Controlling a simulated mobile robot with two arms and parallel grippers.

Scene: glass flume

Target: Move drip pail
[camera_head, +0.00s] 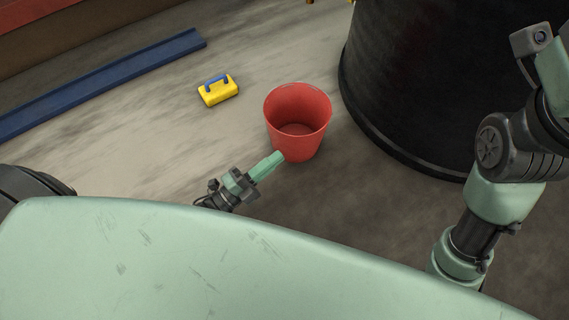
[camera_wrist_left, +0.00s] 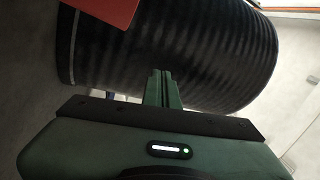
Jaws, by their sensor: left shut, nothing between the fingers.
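The drip pail is a red, open-topped bucket (camera_head: 298,122) standing upright on the concrete floor in the middle of the head view; it looks empty. My left gripper (camera_head: 279,156) is at the pail's lower left side, its fingers shut with nothing between them. I cannot tell whether the fingertips touch the pail. In the left wrist view the shut fingers (camera_wrist_left: 162,84) point at a black ribbed surface, and a red piece of the pail (camera_wrist_left: 108,10) shows at the top edge. My right arm stands at the right of the head view; its gripper is out of sight.
A large black cylindrical tank (camera_head: 425,90) stands close to the right of the pail. A yellow block with a blue handle (camera_head: 217,90) lies on the floor to the upper left. A blue channel (camera_head: 100,83) runs along the far left.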

